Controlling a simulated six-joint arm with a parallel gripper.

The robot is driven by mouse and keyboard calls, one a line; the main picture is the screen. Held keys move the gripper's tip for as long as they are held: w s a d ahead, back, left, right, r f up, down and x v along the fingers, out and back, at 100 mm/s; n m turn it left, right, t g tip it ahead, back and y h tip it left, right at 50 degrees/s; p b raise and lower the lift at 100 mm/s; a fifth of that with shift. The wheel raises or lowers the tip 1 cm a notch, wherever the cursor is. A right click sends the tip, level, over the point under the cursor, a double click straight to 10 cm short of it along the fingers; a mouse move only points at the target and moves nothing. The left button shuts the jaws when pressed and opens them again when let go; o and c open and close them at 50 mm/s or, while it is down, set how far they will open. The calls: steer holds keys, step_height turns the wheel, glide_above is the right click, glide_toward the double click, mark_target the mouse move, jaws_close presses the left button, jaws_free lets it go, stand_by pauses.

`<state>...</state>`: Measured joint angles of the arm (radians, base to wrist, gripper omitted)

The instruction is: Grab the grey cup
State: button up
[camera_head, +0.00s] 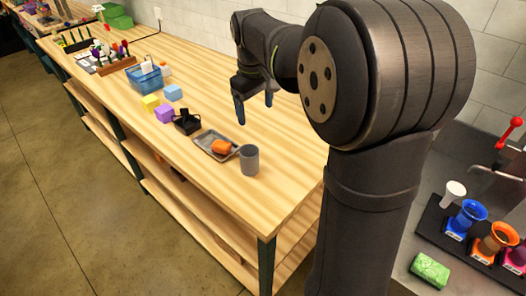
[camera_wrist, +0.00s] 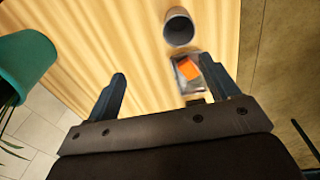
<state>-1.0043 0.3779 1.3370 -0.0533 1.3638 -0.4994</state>
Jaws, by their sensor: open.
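The grey cup (camera_head: 249,160) stands upright on the wooden table near its front right part, just right of a grey tray. In the wrist view the grey cup (camera_wrist: 179,28) shows at the top, beyond my fingers, with its open mouth visible. My gripper (camera_head: 254,108) is open and empty above the table, behind and above the cup. In the wrist view my gripper's two blue-tipped fingers (camera_wrist: 172,84) are spread wide apart, with nothing between them touching either finger.
A grey tray (camera_head: 204,141) with an orange block (camera_head: 221,147) lies close beside the cup. A black caddy (camera_head: 187,122), purple block (camera_head: 164,113) and blue basket (camera_head: 144,78) stand farther left. A teal pot (camera_wrist: 28,62) shows at left in the wrist view. The table right of the cup is clear.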

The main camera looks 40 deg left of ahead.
steer(key=w+d+f+m+t+y, duration=0.1)
steer(key=w+d+f+t+y, duration=0.2)
steer(key=w, duration=0.6)
steer(key=w+d+f+m+t+y, duration=0.25)
steer(key=w+d+t, duration=0.25)
steer(key=w, duration=0.4)
steer(key=n+g+y, duration=0.4)
steer(key=g+y, duration=0.4)
steer(key=g, duration=0.1)
glide_toward(243, 151)
steer(key=x, duration=0.4)
steer(key=shift+w+d+f, duration=0.1)
steer(key=shift+w+f, duration=0.05)
steer(key=shift+s+x, duration=0.2)
steer(key=shift+x, duration=2.35)
steer(key=c, duration=1.1)
steer(key=shift+r, duration=0.25)
